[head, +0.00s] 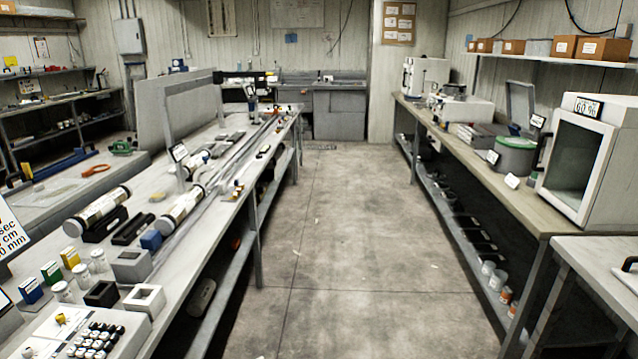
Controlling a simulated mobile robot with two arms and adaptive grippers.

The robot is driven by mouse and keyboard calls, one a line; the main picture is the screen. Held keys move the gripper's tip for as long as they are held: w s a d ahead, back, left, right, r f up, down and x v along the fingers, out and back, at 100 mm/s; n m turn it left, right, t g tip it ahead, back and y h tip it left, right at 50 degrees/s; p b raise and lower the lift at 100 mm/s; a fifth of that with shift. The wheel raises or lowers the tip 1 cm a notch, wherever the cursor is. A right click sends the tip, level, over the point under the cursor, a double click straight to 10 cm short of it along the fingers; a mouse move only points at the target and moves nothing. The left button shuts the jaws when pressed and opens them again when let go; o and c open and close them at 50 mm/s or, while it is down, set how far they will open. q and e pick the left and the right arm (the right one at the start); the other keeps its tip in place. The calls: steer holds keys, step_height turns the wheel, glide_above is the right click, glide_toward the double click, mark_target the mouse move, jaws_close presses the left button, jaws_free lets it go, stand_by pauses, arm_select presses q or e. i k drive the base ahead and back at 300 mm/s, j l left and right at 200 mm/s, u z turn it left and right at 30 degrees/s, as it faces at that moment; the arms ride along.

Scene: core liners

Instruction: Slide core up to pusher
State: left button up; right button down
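One core (97,212) lies at the left, and the other core (181,207) lies closer to the aisle, near the front end of a long narrow rail (232,158). The rail runs along the bench to a dark and white apparatus (250,85) at the far end. I cannot tell which part is the pusher at this distance. Neither of my grippers shows in the head view.
The left bench (218,198) also holds small boxes, jars and a vial rack (90,340) at its front.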

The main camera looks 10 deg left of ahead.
mark_target(169, 222)
steer(key=i+u, duration=0.2)
steer(key=i, duration=0.35)
steer(key=i+u, duration=0.2)
steer(key=i, duration=0.35)
steer(key=i+l+u, duration=0.2)
steer(key=i, duration=0.35)
